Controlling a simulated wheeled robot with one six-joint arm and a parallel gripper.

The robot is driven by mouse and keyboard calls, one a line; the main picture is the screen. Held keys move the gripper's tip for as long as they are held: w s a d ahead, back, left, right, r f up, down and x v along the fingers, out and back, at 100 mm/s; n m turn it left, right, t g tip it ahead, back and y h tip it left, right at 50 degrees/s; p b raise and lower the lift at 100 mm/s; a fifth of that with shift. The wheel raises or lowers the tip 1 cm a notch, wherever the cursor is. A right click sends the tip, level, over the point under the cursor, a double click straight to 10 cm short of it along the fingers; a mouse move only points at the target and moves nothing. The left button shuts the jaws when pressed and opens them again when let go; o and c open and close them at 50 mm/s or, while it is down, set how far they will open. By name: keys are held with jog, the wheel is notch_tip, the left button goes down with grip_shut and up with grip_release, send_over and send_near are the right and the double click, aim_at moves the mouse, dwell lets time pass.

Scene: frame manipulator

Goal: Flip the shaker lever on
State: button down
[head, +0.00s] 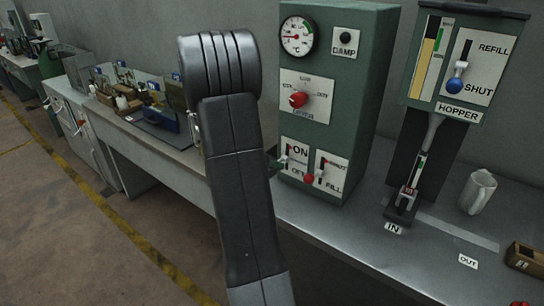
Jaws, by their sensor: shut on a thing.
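The green control box (345,110) stands on the bench and has an ON/OFF plate (298,152) low on its front left. A small metal lever (284,159) sticks out from this plate towards my arm. I cannot read the word "shaker" anywhere. My gripper (272,161) is mostly hidden behind my dark arm link; only a small dark part shows at the arm's right edge, at the lever. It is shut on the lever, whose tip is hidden.
A FILL plate with a red-tipped lever (308,179) is close on the right. Above are a red dial knob (298,99) and a gauge (297,35). A hopper (465,60), a metal jug (478,192) and a brown box (525,258) are further right.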

jog(key=shift+r+p, duration=0.15)
jog(key=shift+p, duration=0.4)
jog(key=shift+w, duration=0.1)
jog(key=c, duration=1.1)
grip_release()
jog(key=shift+c, duration=0.2)
jog(key=shift+r, duration=0.1)
jog(key=v, duration=1.3)
jog(key=shift+r, duration=0.4)
jog(key=shift+a, duration=0.1)
jog(key=x, duration=1.4)
jog(key=shift+s+a+f, duration=0.2)
jog(key=shift+s+f, duration=0.05)
jog(key=shift+f, duration=0.05)
jog(key=shift+r, duration=0.1)
